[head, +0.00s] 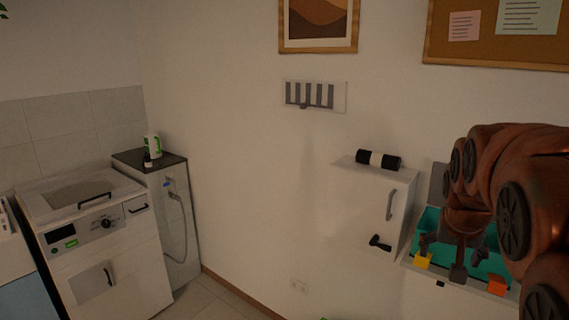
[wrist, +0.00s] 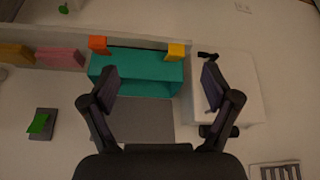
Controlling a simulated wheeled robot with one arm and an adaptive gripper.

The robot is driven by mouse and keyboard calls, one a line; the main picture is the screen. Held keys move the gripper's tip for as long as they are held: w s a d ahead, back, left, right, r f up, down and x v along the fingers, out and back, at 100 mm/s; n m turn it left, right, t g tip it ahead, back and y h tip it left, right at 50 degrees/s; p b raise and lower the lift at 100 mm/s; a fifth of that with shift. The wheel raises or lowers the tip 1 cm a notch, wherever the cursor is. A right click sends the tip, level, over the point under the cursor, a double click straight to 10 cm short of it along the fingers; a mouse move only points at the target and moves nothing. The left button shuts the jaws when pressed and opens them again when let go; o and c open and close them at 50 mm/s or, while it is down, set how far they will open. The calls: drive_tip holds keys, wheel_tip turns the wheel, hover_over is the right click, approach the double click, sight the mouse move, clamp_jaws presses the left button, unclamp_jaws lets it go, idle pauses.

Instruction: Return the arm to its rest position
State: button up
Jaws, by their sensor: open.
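My copper arm (head: 500,185) fills the right side of the head view, bent over a teal-lined dispenser. My gripper (wrist: 160,88) is open, with its two dark fingers apart and nothing between them. In the wrist view the teal dispenser (wrist: 137,70) lies beyond the fingertips, with an orange block (wrist: 97,45) and a yellow block (wrist: 176,52) at its far edge. The head view also shows the yellow block (head: 422,261) and the orange block (head: 497,286) at the dispenser's front. My arm partly hides the dispenser there.
A white cabinet (head: 365,205) with a black roll (head: 378,160) on top stands left of the dispenser. A slotted rack (head: 314,96) hangs on the wall. A white appliance (head: 100,235) and a grey-topped unit (head: 180,220) stand far left. The floor between is clear.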

drive_tip(key=s+a+f+n+g+y, duration=0.1)
drive_tip(key=s+a+f, duration=0.3)
drive_tip(key=s, duration=0.5)
drive_tip(key=s+a+f+n+g+y, duration=0.1)
drive_tip(key=s+a+f+n+g, duration=0.1)
drive_tip(key=s+a+f, duration=0.3)
drive_tip(key=s+a+f+n+g, duration=0.2)
drive_tip(key=s+a+f, duration=0.3)
drive_tip(key=s, duration=0.9)
drive_tip(key=shift+a+f+g+y, duration=0.25)
drive_tip(key=shift+a+g+y, duration=0.15)
drive_tip(key=shift+g, duration=0.4)
drive_tip(key=shift+s, duration=0.1)
drive_tip(key=shift+c, duration=0.4)
